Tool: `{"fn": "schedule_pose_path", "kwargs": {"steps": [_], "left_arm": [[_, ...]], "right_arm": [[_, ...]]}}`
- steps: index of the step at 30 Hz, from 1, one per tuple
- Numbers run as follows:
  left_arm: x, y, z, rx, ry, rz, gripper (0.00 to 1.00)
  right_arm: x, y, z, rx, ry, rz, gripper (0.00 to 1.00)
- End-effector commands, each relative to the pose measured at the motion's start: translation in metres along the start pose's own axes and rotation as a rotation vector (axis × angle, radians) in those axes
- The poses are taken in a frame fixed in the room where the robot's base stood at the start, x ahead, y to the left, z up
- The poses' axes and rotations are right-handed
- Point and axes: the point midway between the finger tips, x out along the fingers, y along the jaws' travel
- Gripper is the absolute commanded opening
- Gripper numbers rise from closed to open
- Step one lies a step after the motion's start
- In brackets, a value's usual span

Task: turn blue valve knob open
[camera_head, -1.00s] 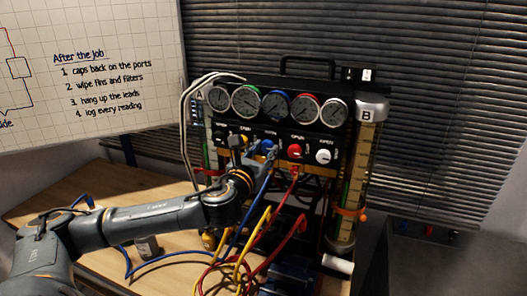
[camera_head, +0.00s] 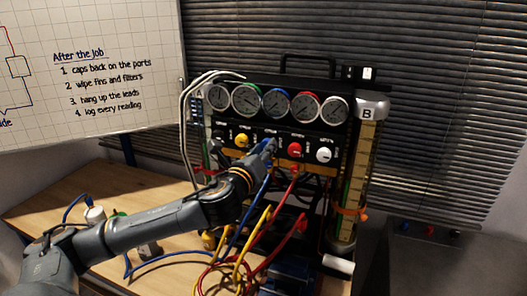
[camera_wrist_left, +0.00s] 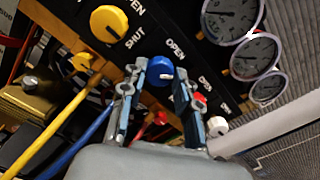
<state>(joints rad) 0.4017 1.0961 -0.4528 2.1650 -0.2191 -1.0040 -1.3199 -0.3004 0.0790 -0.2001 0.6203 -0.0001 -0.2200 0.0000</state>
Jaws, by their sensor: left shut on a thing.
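The blue valve knob (camera_wrist_left: 160,72) sits on the black gauge panel, between the yellow knob (camera_head: 242,140) and the red knob (camera_head: 294,149). In the left wrist view it lies between the fingertips of my left gripper (camera_wrist_left: 162,76), which is shut on it. In the head view my left gripper (camera_head: 264,151) reaches the panel from the left and mostly hides the blue knob. An OPEN label (camera_wrist_left: 175,49) shows beside the blue knob in the wrist view. My right gripper is not in view.
A white knob (camera_head: 324,155) is at the right of the row. Several round gauges (camera_head: 277,104) sit above. Yellow, blue and red hoses (camera_head: 262,232) hang below the panel. A clear cylinder marked B (camera_head: 355,180) stands at the right.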

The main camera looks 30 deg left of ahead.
Motion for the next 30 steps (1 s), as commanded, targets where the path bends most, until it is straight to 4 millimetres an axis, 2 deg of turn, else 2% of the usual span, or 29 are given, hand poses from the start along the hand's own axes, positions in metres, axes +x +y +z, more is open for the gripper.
{"fn": "schedule_pose_path", "kwargs": {"steps": [18,30], "left_arm": [[0.0001,0.0011,-0.0006,-0.579,0.000,0.000,0.00],[0.0001,0.0014,-0.0006,-0.830,-0.001,0.001,0.00]], "right_arm": [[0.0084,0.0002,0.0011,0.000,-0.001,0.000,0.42],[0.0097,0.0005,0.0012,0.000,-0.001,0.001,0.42]]}}
